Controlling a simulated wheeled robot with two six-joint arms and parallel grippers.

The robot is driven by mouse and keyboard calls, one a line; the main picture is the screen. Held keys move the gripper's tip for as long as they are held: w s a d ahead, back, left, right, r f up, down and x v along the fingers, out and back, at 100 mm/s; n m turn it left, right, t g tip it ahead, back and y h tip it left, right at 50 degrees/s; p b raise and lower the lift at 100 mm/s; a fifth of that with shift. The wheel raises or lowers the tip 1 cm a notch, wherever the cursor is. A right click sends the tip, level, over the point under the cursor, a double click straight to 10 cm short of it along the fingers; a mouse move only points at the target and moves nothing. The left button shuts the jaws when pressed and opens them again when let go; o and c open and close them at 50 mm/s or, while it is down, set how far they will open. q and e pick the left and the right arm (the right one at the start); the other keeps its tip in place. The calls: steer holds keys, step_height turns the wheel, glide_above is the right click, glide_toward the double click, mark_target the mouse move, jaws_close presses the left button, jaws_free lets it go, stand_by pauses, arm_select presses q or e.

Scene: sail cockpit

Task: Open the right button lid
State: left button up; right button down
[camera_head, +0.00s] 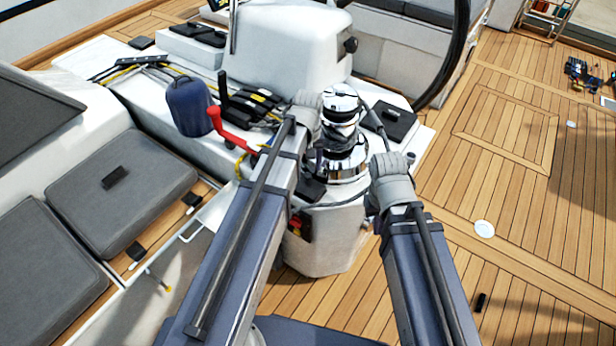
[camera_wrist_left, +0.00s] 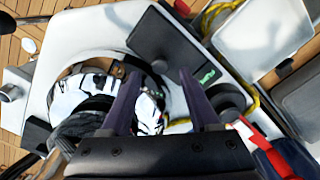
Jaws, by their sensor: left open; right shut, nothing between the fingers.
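A chrome winch (camera_head: 343,150) stands on the white console (camera_head: 325,240). A flat black plate (camera_head: 311,190) is at its near left foot. In the left wrist view a black plate (camera_wrist_left: 165,35) lies beside the chrome winch (camera_wrist_left: 75,92), with a dark round part (camera_wrist_left: 228,97) to its right. I cannot tell which part is the right button lid. My left gripper (camera_wrist_left: 158,82) is open and empty over the gap between winch and plate; the left arm hides much of this in the head view. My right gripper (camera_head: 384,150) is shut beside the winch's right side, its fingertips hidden.
A red handle (camera_head: 226,128) and a blue bag (camera_head: 190,105) are left of my left arm, with ropes behind. A black square panel (camera_head: 392,122) lies right of the winch. Grey cushions (camera_head: 120,190) are at left. The wooden deck (camera_head: 510,170) at right is mostly open.

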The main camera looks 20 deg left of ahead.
mark_target(307, 175)
arm_select(q)
steer(key=shift+f+b, duration=1.05)
steer(key=shift+f, duration=0.55)
arm_select(e)
step_height(307, 175, down, 3)
steer(key=shift+f, duration=0.1)
arm_select(q)
steer(key=shift+r, duration=0.1)
steer(key=shift+c, duration=0.2)
jaws_close()
